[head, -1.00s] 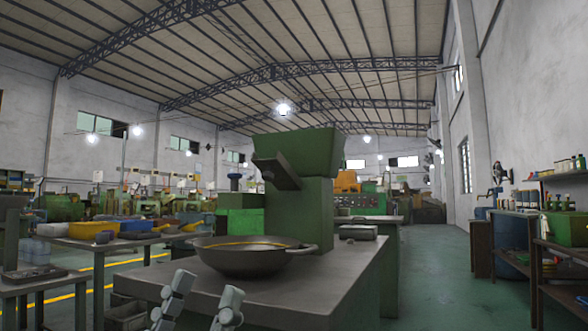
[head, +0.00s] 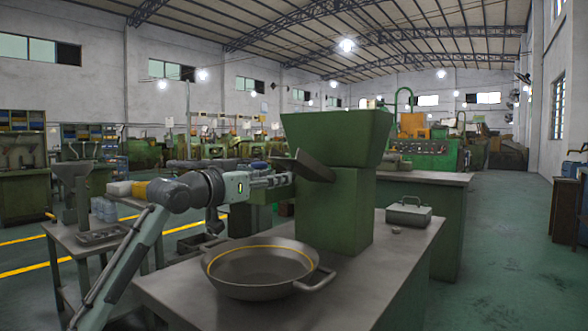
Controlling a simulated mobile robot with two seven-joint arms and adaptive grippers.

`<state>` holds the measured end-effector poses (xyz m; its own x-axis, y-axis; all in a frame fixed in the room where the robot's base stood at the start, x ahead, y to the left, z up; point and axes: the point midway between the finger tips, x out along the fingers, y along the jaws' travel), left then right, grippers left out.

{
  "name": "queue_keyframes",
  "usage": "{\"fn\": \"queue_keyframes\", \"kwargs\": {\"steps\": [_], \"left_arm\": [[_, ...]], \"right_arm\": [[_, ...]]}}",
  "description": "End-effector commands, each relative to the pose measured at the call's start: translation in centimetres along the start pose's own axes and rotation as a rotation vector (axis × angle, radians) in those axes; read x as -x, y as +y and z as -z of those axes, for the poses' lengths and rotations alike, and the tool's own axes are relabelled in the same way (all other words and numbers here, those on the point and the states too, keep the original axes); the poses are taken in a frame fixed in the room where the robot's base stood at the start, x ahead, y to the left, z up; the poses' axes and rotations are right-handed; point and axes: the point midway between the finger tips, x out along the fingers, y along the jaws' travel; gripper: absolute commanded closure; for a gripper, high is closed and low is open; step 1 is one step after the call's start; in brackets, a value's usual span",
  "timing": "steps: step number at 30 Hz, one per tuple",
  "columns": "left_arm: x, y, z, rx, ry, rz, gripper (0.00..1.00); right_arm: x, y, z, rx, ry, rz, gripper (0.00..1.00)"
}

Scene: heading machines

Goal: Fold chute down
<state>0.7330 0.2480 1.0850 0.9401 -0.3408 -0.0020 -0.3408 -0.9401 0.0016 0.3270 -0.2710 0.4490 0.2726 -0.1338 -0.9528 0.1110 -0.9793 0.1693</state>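The green machine (head: 340,215) with a flared hopper (head: 337,138) stands on the grey bench. The dark chute (head: 312,164) is a flap on the front left of the machine, just below the hopper. It is tilted, with its right end lower. My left gripper (head: 284,180) reaches in from the left, at the underside of the chute's left part. Its fingertips are close to the chute; I cannot tell whether they touch it or how far apart they are. A wide metal pan (head: 262,281) with a yellow ring sits below. My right gripper is out of view.
The bench top (head: 400,255) is clear right of the machine except for a grey lidded box (head: 408,212) and a small part beside it. A side table (head: 95,238) with a funnel stands at the left. Open floor lies to the right.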

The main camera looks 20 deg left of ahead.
Motion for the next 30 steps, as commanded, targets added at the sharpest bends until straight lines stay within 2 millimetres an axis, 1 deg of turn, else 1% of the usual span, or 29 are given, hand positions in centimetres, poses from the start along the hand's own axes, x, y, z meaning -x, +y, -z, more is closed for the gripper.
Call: {"fn": "queue_keyframes", "kwargs": {"steps": [1,6,10,15,22,23,30], "left_arm": [[-0.9,0.1,0.1,0.002,0.000,-0.002,0.51],[-3.7,0.2,0.2,0.002,0.002,-0.003,0.51],[-5.3,0.1,0.1,0.000,0.002,-0.002,0.51],[-6.3,0.2,0.0,0.000,0.001,-0.001,0.51],[-6.3,0.1,0.0,-0.001,0.002,-0.001,0.51],[-6.3,0.1,0.0,-0.001,0.002,-0.001,0.54],[-6.3,0.1,0.0,-0.001,0.002,-0.001,0.84]], "right_arm": [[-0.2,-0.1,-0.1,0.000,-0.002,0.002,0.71],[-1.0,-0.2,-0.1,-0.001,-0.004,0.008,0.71],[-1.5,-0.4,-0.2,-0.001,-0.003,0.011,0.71],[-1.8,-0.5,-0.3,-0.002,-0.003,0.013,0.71],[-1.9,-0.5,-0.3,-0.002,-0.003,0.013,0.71],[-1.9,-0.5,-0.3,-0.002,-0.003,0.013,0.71],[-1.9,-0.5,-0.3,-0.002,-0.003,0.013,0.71]]}}
